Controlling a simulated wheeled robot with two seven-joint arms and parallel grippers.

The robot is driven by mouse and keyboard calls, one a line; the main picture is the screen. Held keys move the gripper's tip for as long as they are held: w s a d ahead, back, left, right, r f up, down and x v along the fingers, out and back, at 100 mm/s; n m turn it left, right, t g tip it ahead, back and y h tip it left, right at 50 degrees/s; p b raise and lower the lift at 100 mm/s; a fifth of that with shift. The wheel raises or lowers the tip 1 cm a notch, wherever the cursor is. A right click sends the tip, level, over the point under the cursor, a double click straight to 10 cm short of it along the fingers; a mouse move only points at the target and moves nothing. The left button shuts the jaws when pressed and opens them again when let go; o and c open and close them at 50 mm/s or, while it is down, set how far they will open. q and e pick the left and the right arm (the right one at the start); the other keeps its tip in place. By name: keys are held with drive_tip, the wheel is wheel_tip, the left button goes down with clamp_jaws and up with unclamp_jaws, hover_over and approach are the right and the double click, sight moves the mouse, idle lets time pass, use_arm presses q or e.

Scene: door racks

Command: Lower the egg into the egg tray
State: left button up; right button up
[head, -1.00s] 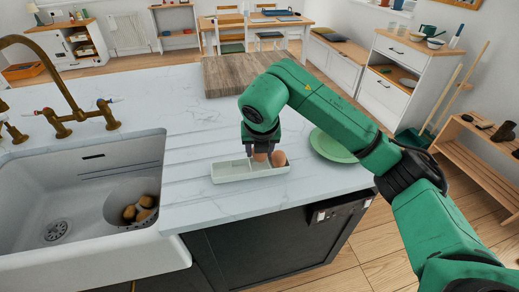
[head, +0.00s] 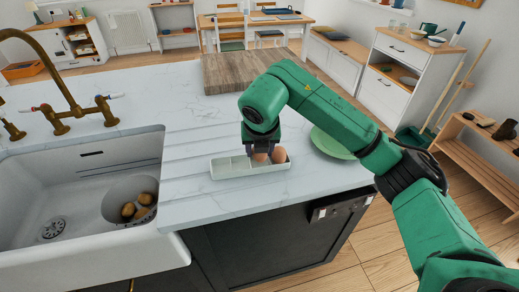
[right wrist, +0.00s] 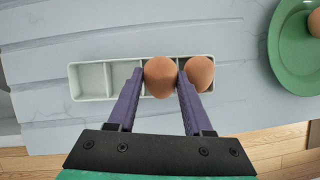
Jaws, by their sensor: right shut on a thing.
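The pale egg tray (head: 228,171) stands on the worktop right of the sink. It also shows in the right wrist view (right wrist: 93,79), with a single row of compartments. My right gripper (head: 261,153) points down over the tray and is shut on a brown egg (right wrist: 160,75). This egg is at the compartment just left of the rightmost one; its underside is hidden, so I cannot tell if it touches the tray floor. A second brown egg (right wrist: 199,72) sits in the rightmost compartment, close beside my right finger. The two left compartments are empty. My left gripper is out of view.
A green plate (head: 332,145) lies right of the tray, with another egg (right wrist: 315,22) on it. A wooden board (head: 235,70) lies behind. The sink (head: 60,190) is at the left, with a colander of brown items. The worktop's front edge is close to the tray.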

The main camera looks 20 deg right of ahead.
drive_tip(key=shift+f+b, duration=0.45)
drive_tip(key=shift+f, duration=0.15)
idle(0.3)
drive_tip(key=o, duration=0.8)
drive_tip(key=shift+o, duration=0.2)
drive_tip(key=shift+r, duration=0.15)
